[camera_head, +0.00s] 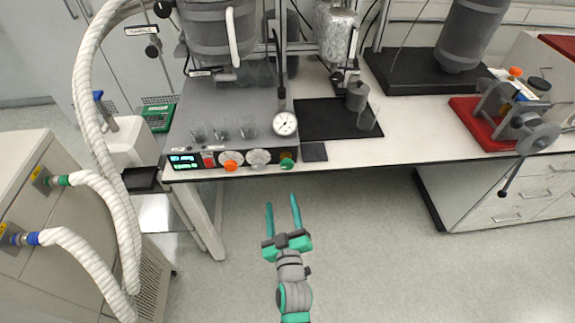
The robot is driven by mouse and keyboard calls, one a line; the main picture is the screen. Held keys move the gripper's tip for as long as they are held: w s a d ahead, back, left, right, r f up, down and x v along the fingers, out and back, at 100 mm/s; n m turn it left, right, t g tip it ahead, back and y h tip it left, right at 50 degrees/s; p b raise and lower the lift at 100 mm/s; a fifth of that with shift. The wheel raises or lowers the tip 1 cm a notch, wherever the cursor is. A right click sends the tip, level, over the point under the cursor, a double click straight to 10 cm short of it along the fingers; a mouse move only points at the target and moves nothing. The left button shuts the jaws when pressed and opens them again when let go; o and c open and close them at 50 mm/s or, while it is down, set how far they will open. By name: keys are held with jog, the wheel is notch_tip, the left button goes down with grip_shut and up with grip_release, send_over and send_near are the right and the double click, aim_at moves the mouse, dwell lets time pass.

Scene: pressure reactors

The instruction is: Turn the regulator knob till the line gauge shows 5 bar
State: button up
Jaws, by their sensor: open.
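A round white pressure gauge (285,124) faces up at the front right corner of the reactor's grey base; its needle is too small to read. Below it, the base's front panel holds an orange knob (231,166) and a green knob (287,163). I cannot tell which of these is the regulator knob. My gripper (282,200) is open and empty, its two teal fingers apart and pointing toward the bench. It is in front of the panel, nearest the green knob in the picture, and touches nothing.
The bench front edge (400,158) runs across behind my gripper. White ribbed hoses (95,190) hang at the left from a cabinet (20,225). A red-based vise-like device (520,125) stands at the right. The floor (370,245) around my gripper is clear.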

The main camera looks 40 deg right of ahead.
send_near(288, 167)
jog(key=shift+h, duration=0.3)
jog(key=x, duration=1.1)
jog(key=shift+w+a+f, duration=0.15)
jog(key=shift+w+a, duration=0.05)
jog(key=shift+a, duration=0.1)
jog(key=shift+s+d, duration=0.1)
jog(key=shift+s, duration=0.05)
jog(key=shift+c, duration=1.3)
jog(key=c, duration=0.8)
